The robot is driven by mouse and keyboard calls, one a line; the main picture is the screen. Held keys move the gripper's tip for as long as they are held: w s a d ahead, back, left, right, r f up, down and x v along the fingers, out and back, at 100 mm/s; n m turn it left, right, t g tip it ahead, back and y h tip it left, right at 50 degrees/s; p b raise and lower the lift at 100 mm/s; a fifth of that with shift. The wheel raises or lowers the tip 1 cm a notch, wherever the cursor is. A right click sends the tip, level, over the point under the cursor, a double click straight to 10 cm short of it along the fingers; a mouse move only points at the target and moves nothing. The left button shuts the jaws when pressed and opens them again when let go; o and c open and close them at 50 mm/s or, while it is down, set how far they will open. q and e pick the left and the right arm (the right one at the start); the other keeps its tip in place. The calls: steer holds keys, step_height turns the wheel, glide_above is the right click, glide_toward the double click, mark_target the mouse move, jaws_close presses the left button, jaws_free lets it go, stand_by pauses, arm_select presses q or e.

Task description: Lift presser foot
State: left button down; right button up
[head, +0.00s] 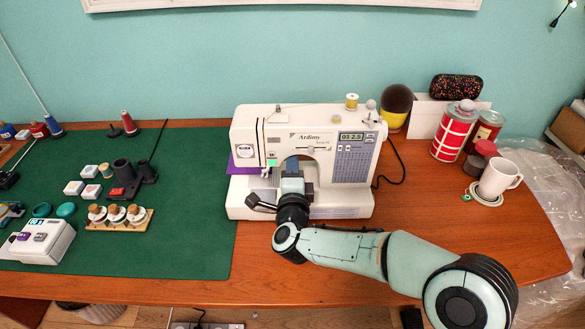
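A white sewing machine (341,167) with a small display stands at the middle of the table. Purple fabric (240,165) lies at its left end near the needle area. The presser foot is too small to make out, and I cannot see its lever. My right gripper (290,166) reaches into the open space under the machine's arm, just right of the needle area. Its fingertips are not clear, so I cannot tell if it is open or touching anything. My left gripper is not in view.
A green mat (180,235) with small boxes and spools covers the left of the wooden table (540,245). Right of the machine are a red tin (455,130), a white mug (499,178) on a coaster and a dark cable (397,165). The table's front right is mostly under my arm.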

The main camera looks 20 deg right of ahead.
steer(key=shift+r, duration=0.4)
